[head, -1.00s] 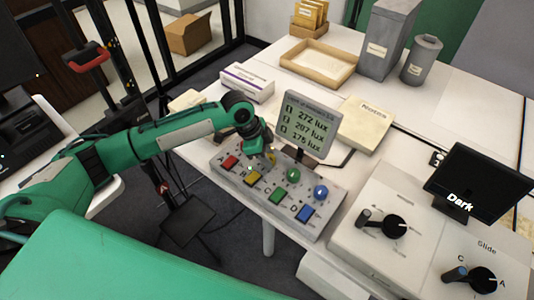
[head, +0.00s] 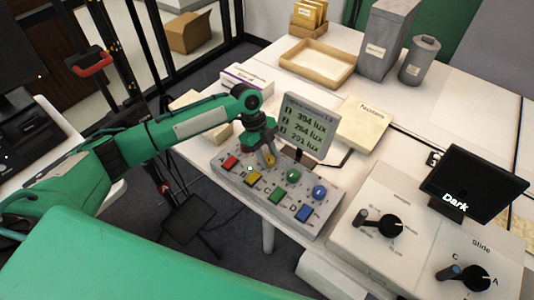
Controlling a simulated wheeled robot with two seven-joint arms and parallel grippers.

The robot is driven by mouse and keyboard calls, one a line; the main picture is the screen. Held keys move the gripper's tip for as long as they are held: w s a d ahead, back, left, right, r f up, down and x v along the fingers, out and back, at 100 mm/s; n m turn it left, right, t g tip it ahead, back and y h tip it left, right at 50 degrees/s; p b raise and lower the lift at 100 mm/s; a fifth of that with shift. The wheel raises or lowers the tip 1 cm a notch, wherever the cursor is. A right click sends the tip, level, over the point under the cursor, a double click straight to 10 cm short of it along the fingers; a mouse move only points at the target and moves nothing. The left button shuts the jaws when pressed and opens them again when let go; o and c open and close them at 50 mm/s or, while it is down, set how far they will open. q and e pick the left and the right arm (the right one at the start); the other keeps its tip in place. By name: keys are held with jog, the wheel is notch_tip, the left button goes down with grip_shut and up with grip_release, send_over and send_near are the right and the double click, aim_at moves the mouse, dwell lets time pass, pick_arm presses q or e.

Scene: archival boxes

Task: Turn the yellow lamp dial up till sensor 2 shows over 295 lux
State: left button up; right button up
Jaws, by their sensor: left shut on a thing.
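The control box (head: 235,171) has a row of coloured square buttons and round dials, lettered A to D. My left gripper (head: 265,161) is shut on the yellow dial (head: 270,160), above the yellow button (head: 253,179); the fingers hide part of this dial. The red dial cannot be made out behind my wrist. The green dial (head: 294,176) and blue dial (head: 319,192) stand free to the right. The sensor display (head: 310,125) behind shows three lux lines; the small digits look like 394, 264 and 201, sensor 2 being the middle one. My right gripper is not in view.
A dark screen reading "Dark" (head: 473,182) and a panel with black knobs (head: 390,226) stand to the right. A white box (head: 249,80) is behind my left wrist.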

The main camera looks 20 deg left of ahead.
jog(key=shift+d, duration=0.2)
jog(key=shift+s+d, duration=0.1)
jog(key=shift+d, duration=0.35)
